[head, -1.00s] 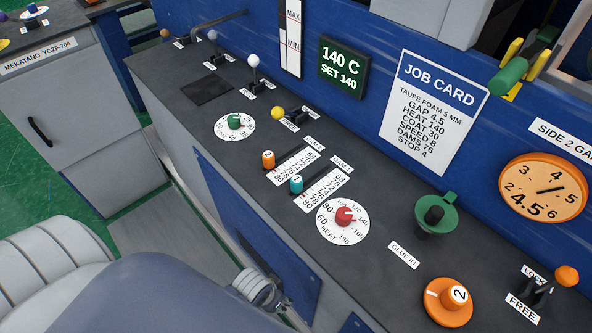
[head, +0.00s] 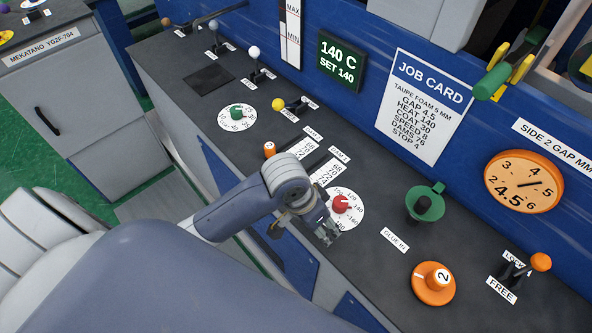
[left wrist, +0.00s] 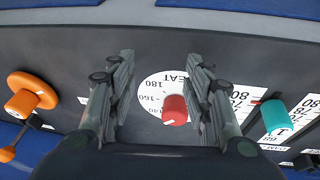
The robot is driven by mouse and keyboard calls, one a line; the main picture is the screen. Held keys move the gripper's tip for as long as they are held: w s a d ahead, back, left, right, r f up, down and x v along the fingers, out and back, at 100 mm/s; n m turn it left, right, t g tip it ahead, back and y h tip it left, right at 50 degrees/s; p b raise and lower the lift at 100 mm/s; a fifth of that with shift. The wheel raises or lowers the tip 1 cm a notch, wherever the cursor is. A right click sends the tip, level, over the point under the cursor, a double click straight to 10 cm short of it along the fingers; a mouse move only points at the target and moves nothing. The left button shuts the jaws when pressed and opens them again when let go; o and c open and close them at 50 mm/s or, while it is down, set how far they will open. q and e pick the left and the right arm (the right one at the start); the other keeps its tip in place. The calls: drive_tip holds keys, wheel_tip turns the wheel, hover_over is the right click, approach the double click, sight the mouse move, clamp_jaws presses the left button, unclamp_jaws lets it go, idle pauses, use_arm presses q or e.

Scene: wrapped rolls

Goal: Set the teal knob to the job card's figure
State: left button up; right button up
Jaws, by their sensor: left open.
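The teal knob (left wrist: 275,115), marked 1, shows at the right of the left wrist view, beside a number strip (left wrist: 243,112) upside down there. It stands near the strip's 78–80 end; its exact reading is unclear. My arm hides it in the head view. The job card (head: 427,105) on the blue panel lists GAP 4.5, HEAT 140, COAT 30, SPEED 8, DAMS 76, STOP 4. My left gripper (head: 325,231) is open and empty over the heat dial's edge. In the left wrist view its fingers (left wrist: 161,75) stand apart, left of the teal knob. My right gripper is out of view.
The red heat knob (head: 341,204) is close to the left gripper. An orange knob (head: 269,149) stands on the neighbouring strip. A green dial knob (head: 236,112), a green glue cup (head: 424,205) and an orange 2 knob (head: 434,281) also stand on the dark counter.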

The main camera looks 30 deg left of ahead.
use_arm(q)
drive_tip(key=shift+g+y, duration=0.6)
drive_tip(key=shift+y, duration=0.1)
drive_tip(key=w+a+r, duration=0.1)
drive_tip(key=w, duration=0.1)
drive_tip(key=w+a+r, duration=0.1)
drive_tip(key=w+a, duration=0.1)
drive_tip(key=w+a+r, duration=0.1)
drive_tip(key=w, duration=0.2)
drive_tip(key=shift+a+r, duration=0.1)
drive_tip(key=shift+a, duration=0.3)
drive_tip(key=w+a+r+n, duration=0.1)
drive_tip(key=a+r, duration=0.1)
drive_tip(key=w+a+r+n+y, duration=0.1)
drive_tip(key=w+a, duration=0.1)
drive_tip(key=a, duration=0.1)
drive_tip(key=w+a+r+n+g, duration=0.1)
drive_tip(key=a+r, duration=0.1)
drive_tip(key=shift+w+a+r, duration=0.2)
drive_tip(key=shift+a+r, duration=0.15)
drive_tip(key=shift+a, duration=0.05)
wheel_tip(320, 180, down, 11)
drive_tip(key=shift+r+p, duration=0.15)
drive_tip(key=shift+p, duration=1.05)
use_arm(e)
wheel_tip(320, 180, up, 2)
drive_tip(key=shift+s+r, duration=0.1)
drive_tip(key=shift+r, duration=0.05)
use_arm(q)
drive_tip(key=shift+c, duration=0.2)
